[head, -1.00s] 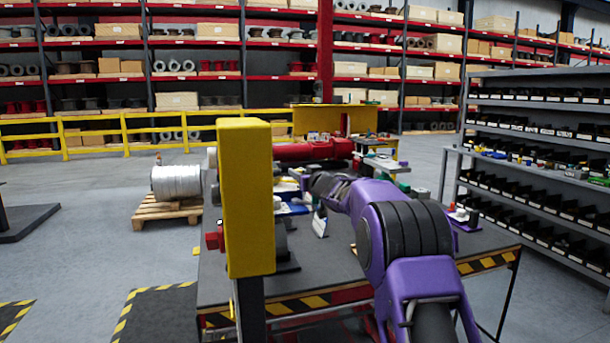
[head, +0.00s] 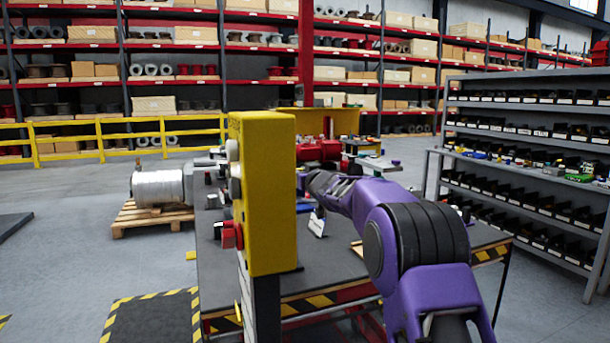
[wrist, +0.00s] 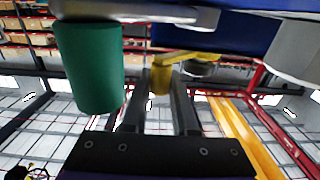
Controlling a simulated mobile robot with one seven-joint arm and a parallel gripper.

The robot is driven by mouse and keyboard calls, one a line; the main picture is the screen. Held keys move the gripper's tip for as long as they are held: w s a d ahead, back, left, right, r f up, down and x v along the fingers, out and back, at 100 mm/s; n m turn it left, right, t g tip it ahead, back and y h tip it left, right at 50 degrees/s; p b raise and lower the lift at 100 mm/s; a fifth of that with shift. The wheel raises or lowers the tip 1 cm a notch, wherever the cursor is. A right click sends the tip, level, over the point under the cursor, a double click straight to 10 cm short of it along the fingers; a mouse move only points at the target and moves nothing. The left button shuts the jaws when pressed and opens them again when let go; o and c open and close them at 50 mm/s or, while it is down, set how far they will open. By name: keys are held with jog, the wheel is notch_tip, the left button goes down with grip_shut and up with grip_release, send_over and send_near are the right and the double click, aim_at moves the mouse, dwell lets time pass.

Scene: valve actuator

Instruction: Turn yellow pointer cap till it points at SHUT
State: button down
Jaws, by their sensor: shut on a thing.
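In the wrist view, the yellow pointer cap (wrist: 160,79) sits between the two dark fingers of my gripper (wrist: 159,88), which is shut on it. A yellow arm reaches right from the cap's top. The view seems tilted, with the shelves behind. No SHUT mark can be read, so I cannot tell where the pointer points. In the head view, my purple arm reaches forward and left, and my gripper and the cap are hidden behind the tall yellow box.
The yellow box (head: 265,190) stands close in front of the workbench (head: 220,285). In the wrist view a green cylinder (wrist: 90,68) is left of my gripper, and a blue body (wrist: 240,32) is close above. Shelving (head: 540,140) stands at the right.

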dwell(0.4)
jog(key=c, duration=0.7)
grip_release()
jog(key=shift+s, duration=0.1)
jog(key=b+v, duration=0.2)
jog(key=v, duration=1.5)
jog(key=shift+s, duration=0.2)
